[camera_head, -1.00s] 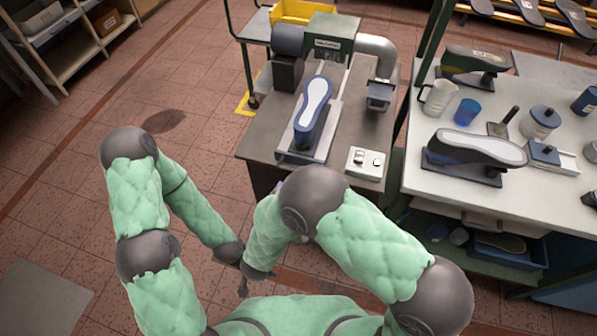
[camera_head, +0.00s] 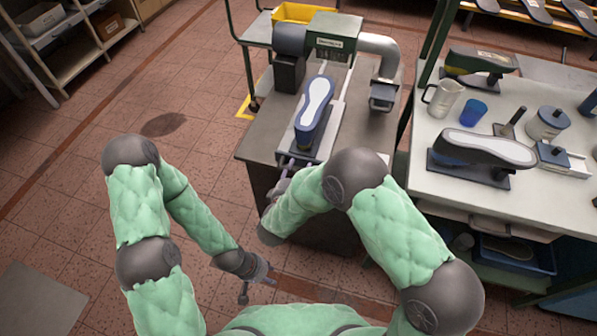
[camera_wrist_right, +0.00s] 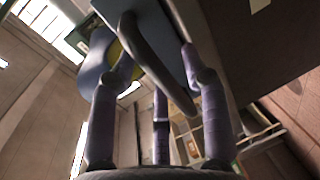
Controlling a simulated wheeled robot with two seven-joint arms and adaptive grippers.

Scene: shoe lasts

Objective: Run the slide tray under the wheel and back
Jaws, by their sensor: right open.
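The slide tray (camera_head: 329,135) lies on the grey machine bench and carries a blue last with a white sole (camera_head: 314,104). The tray stands in front of the green machine head (camera_head: 334,36); I cannot make out the wheel. My right gripper (camera_head: 281,177) is at the tray's near end, partly hidden by my forearm. In the right wrist view its purple fingers (camera_wrist_right: 160,100) are spread around a dark curved handle (camera_wrist_right: 150,70) under the tray, not closed on it. My left gripper (camera_head: 258,284) hangs low over the floor, fingers apart and empty.
The bench (camera_head: 262,130) has a grey duct (camera_head: 380,47) at the back right. The white table (camera_head: 455,190) on the right holds another last on a stand (camera_head: 478,152), a jug (camera_head: 443,98) and a blue cup (camera_head: 470,111). The floor to the left is clear.

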